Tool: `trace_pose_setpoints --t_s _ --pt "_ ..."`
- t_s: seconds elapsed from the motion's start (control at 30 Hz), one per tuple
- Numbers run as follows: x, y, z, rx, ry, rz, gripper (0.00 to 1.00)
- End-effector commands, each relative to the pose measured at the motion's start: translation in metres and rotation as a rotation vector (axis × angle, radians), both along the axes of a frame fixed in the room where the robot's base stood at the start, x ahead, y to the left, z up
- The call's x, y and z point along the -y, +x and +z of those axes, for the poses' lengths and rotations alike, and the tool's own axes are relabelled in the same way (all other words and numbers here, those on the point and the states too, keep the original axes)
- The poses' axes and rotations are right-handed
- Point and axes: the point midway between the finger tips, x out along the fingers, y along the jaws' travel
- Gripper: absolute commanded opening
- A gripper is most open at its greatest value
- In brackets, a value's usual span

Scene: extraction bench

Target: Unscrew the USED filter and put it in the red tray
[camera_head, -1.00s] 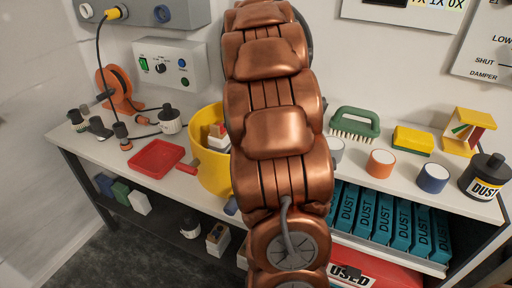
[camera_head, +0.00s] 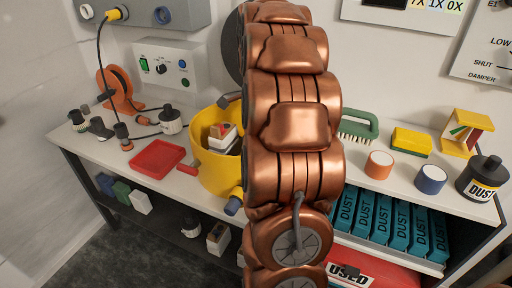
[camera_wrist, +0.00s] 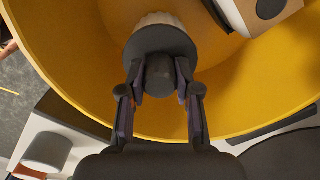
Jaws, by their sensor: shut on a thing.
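In the wrist view my gripper (camera_wrist: 159,88) is shut on the dark knob of a round, dark-capped thing (camera_wrist: 160,43). A pale ribbed body (camera_wrist: 157,19) shows past its cap. It looks like a filter, but no label shows. It is over or inside the yellow bucket (camera_wrist: 228,88); its depth is unclear. The head view hides my gripper and the held thing behind my arm. A small red tray (camera_head: 158,158) lies on the bench left of the bucket. A red bin labelled USED (camera_head: 390,277) is low under the bench at right.
The bucket (camera_head: 215,175) holds blocks (camera_head: 222,136). Black-capped jars (camera_head: 171,121) and a cable stand at left. A green brush (camera_head: 357,123), orange-banded cylinder (camera_head: 379,165), blue-banded cylinder (camera_head: 431,179) and DUST bottle (camera_head: 484,179) are at right. Teal DUST boxes (camera_head: 400,225) fill the shelf.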

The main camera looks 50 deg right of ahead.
Motion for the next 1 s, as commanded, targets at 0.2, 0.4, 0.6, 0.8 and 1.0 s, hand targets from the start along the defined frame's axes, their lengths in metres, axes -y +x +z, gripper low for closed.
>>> trace_pose_setpoints --t_s 0.2,0.4,0.6,0.8,1.0 --pt "-0.001 0.0008 0.0011 0.002 0.002 0.24 0.0" --pt "-0.0005 0.0008 0.0016 0.002 0.0 0.462 0.0" --pt "-0.0007 0.0011 0.0022 0.002 0.0 0.684 0.0" --pt "-0.0006 0.0009 0.0026 0.002 -0.001 0.906 0.0" --pt "-0.0012 0.0007 0.0028 0.002 0.001 1.13 0.0"
